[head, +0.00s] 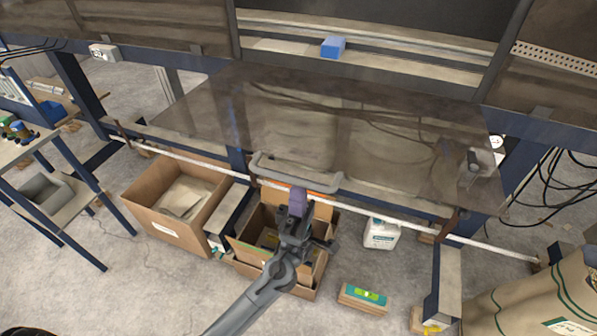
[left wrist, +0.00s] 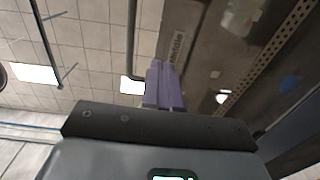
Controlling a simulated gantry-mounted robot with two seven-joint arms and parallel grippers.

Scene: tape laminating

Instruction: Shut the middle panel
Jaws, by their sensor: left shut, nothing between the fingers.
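The middle panel (head: 330,125) is a tinted see-through sheet, swung out from the machine's frame towards me in the head view. Its grey bar handle (head: 295,176) runs along the near edge. In the left wrist view the panel (left wrist: 205,65) carries a label reading "Middle" (left wrist: 178,47). My left gripper (head: 298,192), with purple fingers, is shut and empty just at the handle's near side in the head view. Its fingers (left wrist: 164,70) point up towards the panel by the label. I cannot tell whether they touch it. My right gripper is in neither view.
Cardboard boxes (head: 150,216) stand on the floor below. A white rail (head: 400,218) crosses under the panel's near edge. A blue block (head: 333,47) sits on the machine behind the opening. A table (head: 72,205) is at left, a large tan sack (head: 535,305) at right.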

